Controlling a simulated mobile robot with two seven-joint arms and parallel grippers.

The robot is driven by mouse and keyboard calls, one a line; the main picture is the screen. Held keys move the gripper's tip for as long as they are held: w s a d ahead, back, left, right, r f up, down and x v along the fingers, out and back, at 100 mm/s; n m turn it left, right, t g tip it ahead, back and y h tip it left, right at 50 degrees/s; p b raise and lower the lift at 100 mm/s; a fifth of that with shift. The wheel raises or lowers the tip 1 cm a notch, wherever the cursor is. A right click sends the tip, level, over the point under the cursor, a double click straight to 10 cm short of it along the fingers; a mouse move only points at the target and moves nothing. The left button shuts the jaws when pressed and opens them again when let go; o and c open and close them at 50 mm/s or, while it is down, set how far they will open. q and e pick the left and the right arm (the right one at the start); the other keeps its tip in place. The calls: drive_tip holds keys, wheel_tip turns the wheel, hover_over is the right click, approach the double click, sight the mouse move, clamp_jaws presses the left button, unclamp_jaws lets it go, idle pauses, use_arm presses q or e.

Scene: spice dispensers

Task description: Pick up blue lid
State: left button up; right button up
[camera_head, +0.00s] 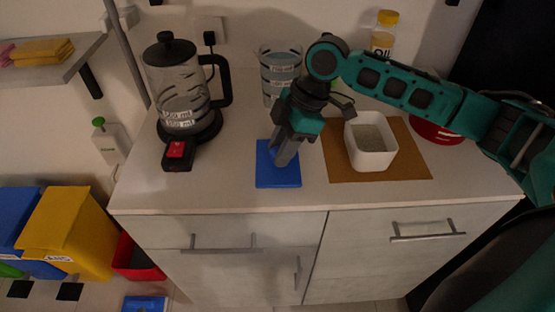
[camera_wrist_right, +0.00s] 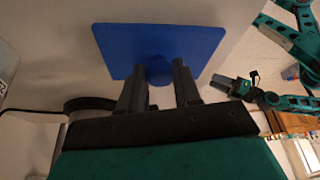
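The blue lid (camera_head: 279,178) is a flat square plate lying on the white counter, left of the white container. In the right wrist view the lid (camera_wrist_right: 190,42) shows a round blue knob (camera_wrist_right: 159,71) at its middle. My right gripper (camera_head: 283,160) points down over the lid. The lid looks flat on the counter. My left gripper (camera_wrist_right: 232,86) seems to show at the right of the wrist view, small and dark.
The white container (camera_head: 371,145) stands on a brown mat (camera_head: 408,168) to the right. A French press (camera_head: 180,95), a small black box with a red top (camera_head: 178,154), a glass measuring cup (camera_head: 279,72) and an oil bottle (camera_head: 384,34) stand around. The counter's front strip is clear.

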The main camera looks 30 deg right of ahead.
drive_tip(key=c, duration=0.5)
drive_tip(key=shift+r, duration=0.1)
